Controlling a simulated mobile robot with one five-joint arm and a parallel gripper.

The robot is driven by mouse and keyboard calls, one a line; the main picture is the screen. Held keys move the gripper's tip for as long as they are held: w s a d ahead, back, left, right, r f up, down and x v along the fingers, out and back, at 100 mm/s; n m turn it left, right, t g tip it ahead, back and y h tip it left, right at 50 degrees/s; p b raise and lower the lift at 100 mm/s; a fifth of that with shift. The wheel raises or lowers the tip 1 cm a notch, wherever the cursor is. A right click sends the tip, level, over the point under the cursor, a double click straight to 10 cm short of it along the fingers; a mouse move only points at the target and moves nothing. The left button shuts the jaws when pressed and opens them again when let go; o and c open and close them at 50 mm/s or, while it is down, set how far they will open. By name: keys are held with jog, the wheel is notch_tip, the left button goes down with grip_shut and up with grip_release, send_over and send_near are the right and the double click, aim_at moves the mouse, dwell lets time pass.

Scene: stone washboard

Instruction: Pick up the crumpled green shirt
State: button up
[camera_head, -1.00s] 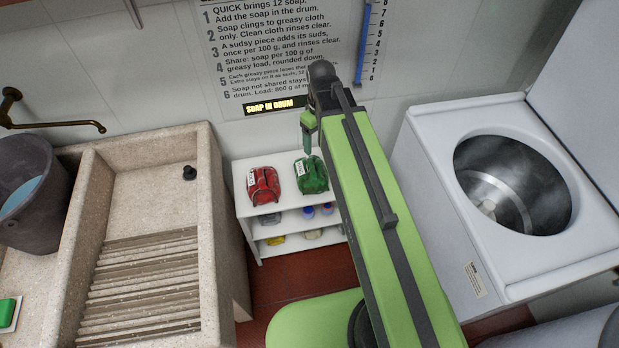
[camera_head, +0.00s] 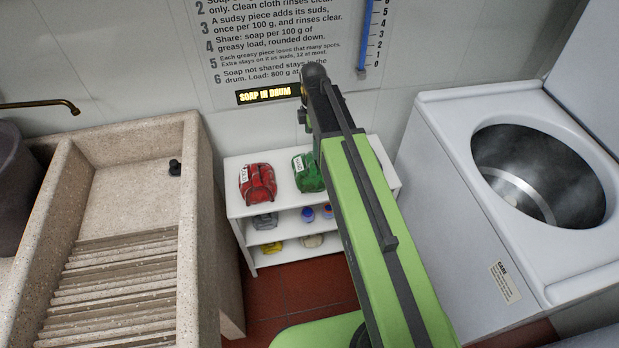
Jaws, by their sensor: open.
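The crumpled green shirt (camera_head: 308,172) lies on the top of a white shelf unit (camera_head: 232,207), with a white tag on its left side. My arm partly covers the right side of the shelf top, close beside the shirt. My gripper (camera_head: 303,117) is at the far end of the arm, above and behind the shirt in the picture. Only a small part of it shows. It is apart from the shirt, and its fingers are mostly hidden behind the arm's end.
A red crumpled shirt (camera_head: 258,184) lies left of the green one. Lower shelves hold a grey cloth (camera_head: 265,221), a yellow cloth (camera_head: 272,248) and small containers. A stone washboard sink (camera_head: 125,215) stands left, and a white washer (camera_head: 470,200) with an open drum stands right.

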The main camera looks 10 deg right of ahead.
aim_at(311, 160)
notch_tip(311, 160, down, 6)
jog(key=b, duration=0.4)
jog(key=shift+f+b, duration=0.15)
jog(key=shift+b, duration=0.2)
jog(key=f+b, duration=0.5)
jog(key=shift+w+a+f, duration=0.1)
jog(key=shift+w+a, duration=0.1)
jog(key=c, duration=2.2)
